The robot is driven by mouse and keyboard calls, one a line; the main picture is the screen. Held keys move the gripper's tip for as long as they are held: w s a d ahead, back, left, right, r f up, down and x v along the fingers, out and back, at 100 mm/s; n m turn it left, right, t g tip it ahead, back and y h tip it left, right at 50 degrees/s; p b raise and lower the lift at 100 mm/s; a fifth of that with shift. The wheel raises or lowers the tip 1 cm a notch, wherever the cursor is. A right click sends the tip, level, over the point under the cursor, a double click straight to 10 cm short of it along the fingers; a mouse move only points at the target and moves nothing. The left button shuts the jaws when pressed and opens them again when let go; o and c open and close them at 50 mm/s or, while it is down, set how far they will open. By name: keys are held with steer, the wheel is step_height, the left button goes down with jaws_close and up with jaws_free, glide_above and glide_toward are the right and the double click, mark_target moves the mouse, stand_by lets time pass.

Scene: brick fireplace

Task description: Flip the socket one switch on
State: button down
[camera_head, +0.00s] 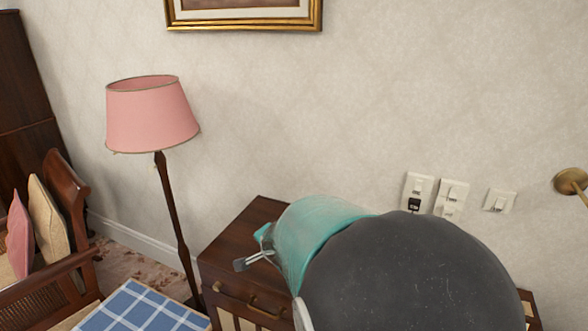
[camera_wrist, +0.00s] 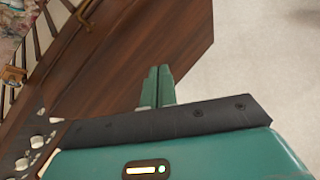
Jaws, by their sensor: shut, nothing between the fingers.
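A white socket plate (camera_head: 417,190) is on the wall at right, with a black piece in its lower part and a small switch above. A second white plate (camera_head: 451,197) with switches is just right of it, and a single white switch plate (camera_head: 499,201) is farther right. No readable label tells which is socket one, and the switch positions are too small to judge. My gripper (camera_wrist: 158,72) shows in the wrist view with its two teal fingers together and empty, in front of brown wood. In the head view my arm covers the area below the plates.
A dark wooden cabinet (camera_head: 240,240) stands against the wall, partly behind my arm. A pink floor lamp (camera_head: 155,115) stands to its left. A blue checked cloth (camera_head: 140,308) and a wooden chair (camera_head: 65,200) are at lower left. A brass fixture (camera_head: 571,181) is at the right edge.

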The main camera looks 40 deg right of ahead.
mark_target(418, 189)
steer(key=s+d+f+m+t+h, duration=0.1)
steer(key=d+f+m+h, duration=0.1)
steer(key=d+m, duration=0.7)
steer(key=s+d+f+m+t+h, duration=0.1)
steer(key=d+m+h, duration=0.1)
steer(key=d+m, duration=0.65)
steer(key=s+d+r+m+g+h, duration=0.1)
steer(key=s+d+r+m+h, duration=0.2)
steer(key=s+d+m, duration=0.4)
steer(key=s+d+r+m+h, duration=0.3)
steer(key=s+d+m, duration=0.3)
steer(key=d, duration=0.6)
steer(key=shift+s+d+r+m+g+h, duration=0.15)
steer(key=shift+s+r+m+g+h, duration=0.2)
steer(key=shift+s+h, duration=0.4)
steer(key=shift+s, duration=0.15)
steer(key=x, duration=1.4)
steer(key=shift+f, duration=0.3)
